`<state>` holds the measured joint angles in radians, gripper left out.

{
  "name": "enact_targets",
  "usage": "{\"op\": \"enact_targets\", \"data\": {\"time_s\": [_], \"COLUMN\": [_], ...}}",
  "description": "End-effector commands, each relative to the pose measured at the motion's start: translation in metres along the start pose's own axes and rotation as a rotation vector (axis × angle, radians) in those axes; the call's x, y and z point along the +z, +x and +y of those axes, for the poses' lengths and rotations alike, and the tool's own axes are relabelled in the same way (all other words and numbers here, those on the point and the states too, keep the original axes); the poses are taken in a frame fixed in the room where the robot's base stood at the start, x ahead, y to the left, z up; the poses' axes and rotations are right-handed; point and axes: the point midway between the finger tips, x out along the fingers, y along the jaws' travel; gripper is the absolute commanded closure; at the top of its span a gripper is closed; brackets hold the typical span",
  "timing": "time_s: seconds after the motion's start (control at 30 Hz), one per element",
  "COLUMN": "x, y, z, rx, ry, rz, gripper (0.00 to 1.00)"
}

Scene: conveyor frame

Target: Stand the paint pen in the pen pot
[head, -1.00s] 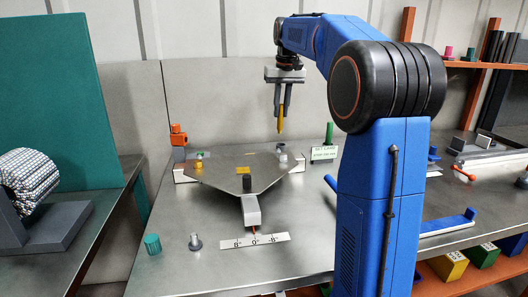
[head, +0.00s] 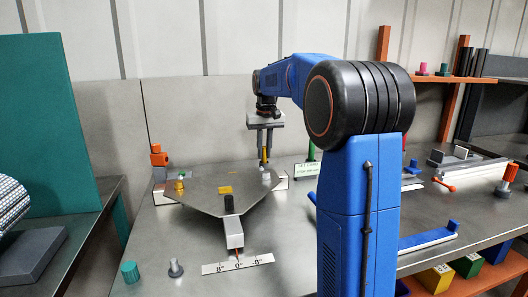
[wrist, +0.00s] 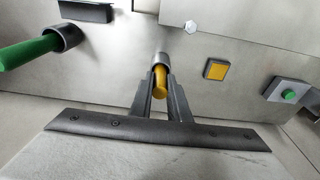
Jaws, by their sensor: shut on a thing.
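The yellow paint pen (head: 264,155) is upright between the fingers of my gripper (head: 264,147), which is shut on it. In the wrist view the pen (wrist: 160,82) shows between the two dark fingers (wrist: 160,95). A small grey pot (head: 266,176), likely the pen pot, stands near the right corner of the dark plate. It also shows in the wrist view (wrist: 161,58), in line with the pen's far end. The pen's lower end is at or just over the pot's mouth; I cannot tell if it is inside.
A green rod (wrist: 30,50) in a dark holder (wrist: 66,37) stands near the gripper. An orange-topped post (head: 158,158) stands at the back left. The front bench has free room.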

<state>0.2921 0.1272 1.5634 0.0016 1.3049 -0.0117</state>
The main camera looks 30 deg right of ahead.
Motion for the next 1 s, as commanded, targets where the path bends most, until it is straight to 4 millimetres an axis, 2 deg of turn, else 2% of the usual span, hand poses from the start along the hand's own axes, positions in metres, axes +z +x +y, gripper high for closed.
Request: {"op": "enact_targets", "data": {"time_s": [0.37,0.4,0.43,0.47,0.8,1.0], "x": [0.0,0.0,0.0,0.0,0.0,-0.001], "y": [0.003,0.003,0.003,0.003,0.0,-0.023], "z": [0.0,0.0,0.0,0.0,0.0,0.0], "rx": [0.0,0.0,0.0,0.0,0.0,0.0], "ry": [0.0,0.0,0.0,0.0,0.0,0.0], "rz": [0.001,0.001,0.001,0.001,0.002,0.004], "gripper": [1.0,0.75,0.68,0.66,0.66,0.66]}}
